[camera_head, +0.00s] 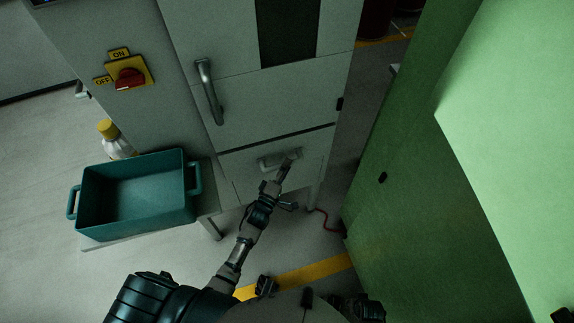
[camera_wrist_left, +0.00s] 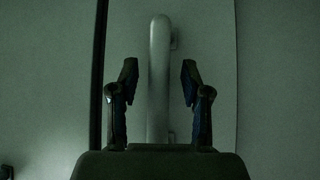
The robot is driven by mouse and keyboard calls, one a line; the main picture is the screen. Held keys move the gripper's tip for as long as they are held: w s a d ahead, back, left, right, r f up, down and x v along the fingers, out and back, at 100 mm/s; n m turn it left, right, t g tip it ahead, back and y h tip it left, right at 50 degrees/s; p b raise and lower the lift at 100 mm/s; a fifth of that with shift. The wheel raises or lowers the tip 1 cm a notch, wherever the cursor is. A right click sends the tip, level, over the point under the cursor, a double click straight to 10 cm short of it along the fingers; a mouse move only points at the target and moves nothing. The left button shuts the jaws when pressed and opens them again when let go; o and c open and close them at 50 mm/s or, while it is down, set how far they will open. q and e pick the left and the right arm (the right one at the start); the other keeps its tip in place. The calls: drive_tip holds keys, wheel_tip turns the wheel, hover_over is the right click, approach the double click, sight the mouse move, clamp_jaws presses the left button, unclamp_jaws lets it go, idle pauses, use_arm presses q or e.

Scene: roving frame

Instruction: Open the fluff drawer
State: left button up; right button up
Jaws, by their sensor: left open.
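The fluff drawer (camera_head: 310,150) appears to be the low pale front at the bottom of the grey machine, with a dark gap along its top edge. I see no label on it. Its bar handle (camera_head: 268,162) runs across the front and is partly covered by my left gripper (camera_head: 290,160). In the left wrist view the handle (camera_wrist_left: 159,50) stands upright between the two fingers of my left gripper (camera_wrist_left: 159,85). The fingers are open, with a gap on both sides of the bar.
A teal bin (camera_head: 135,195) stands on a small table at left, with a yellow-capped bottle (camera_head: 112,140) behind it. Above the drawer is a door with a handle (camera_head: 208,90). A red switch (camera_head: 130,78) is at upper left. A green cabinet (camera_head: 440,190) stands close on the right.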

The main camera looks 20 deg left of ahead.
use_arm(q)
drive_tip(key=shift+w, duration=0.45)
drive_tip(key=shift+a, duration=0.15)
use_arm(e)
drive_tip(key=shift+w+a+r, duration=0.15)
drive_tip(key=shift+a+r, duration=0.05)
drive_tip(key=shift+r, duration=0.15)
use_arm(q)
drive_tip(key=shift+c, duration=0.2)
clamp_jaws()
drive_tip(key=shift+s, duration=0.15)
use_arm(e)
drive_tip(key=shift+d, duration=0.1)
